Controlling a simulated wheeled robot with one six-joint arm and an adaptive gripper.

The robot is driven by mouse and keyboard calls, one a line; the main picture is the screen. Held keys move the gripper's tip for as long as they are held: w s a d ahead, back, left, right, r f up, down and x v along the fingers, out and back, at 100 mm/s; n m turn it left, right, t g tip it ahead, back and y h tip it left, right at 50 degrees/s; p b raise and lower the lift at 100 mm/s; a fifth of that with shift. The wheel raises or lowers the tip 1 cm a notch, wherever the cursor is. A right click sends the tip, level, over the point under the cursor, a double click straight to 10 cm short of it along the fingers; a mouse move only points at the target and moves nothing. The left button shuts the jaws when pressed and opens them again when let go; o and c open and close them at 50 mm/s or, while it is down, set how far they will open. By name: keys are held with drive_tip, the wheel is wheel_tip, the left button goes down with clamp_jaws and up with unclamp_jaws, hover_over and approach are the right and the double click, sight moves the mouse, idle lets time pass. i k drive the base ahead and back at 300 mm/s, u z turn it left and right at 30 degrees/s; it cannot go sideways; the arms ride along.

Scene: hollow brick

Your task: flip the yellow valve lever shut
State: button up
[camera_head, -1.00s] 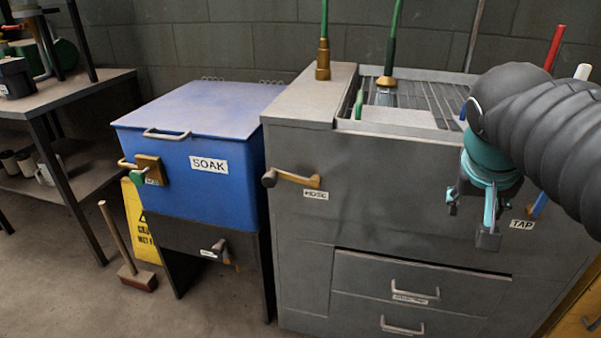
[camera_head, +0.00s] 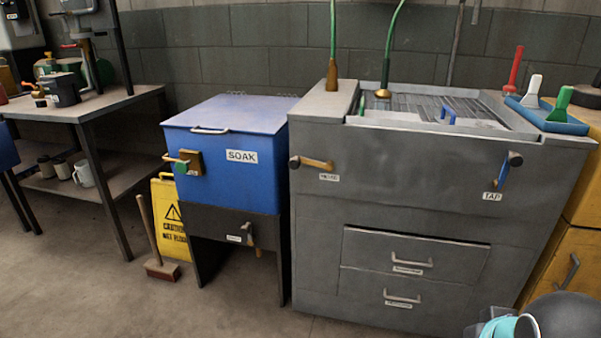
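A yellow-orange lever (camera_head: 316,163) lies roughly horizontal on the front of the grey washout sink cabinet (camera_head: 400,215), above a small label that seems to read HOSE. Its dark round pivot is at its left end. A blue lever (camera_head: 503,172) slants on the same front at the right, by the TAP label. My gripper (camera_head: 497,326) is only partly in view at the bottom right corner, well apart from the levers. Its fingertips are mostly cut off, so its opening is unclear.
The blue SOAK tank (camera_head: 228,180) stands left of the cabinet and has a green-knobbed valve (camera_head: 182,165). A yellow wet-floor sign (camera_head: 170,215) and a brush (camera_head: 160,268) stand beside it. A workbench (camera_head: 90,108) is at left. The floor in front is clear.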

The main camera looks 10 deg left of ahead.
sight(294, 163)
drive_tip(key=u, duration=0.6)
drive_tip(key=i, duration=1.5)
drive_tip(key=z, duration=0.75)
drive_tip(key=k, duration=1.15)
drive_tip(key=u, duration=0.75)
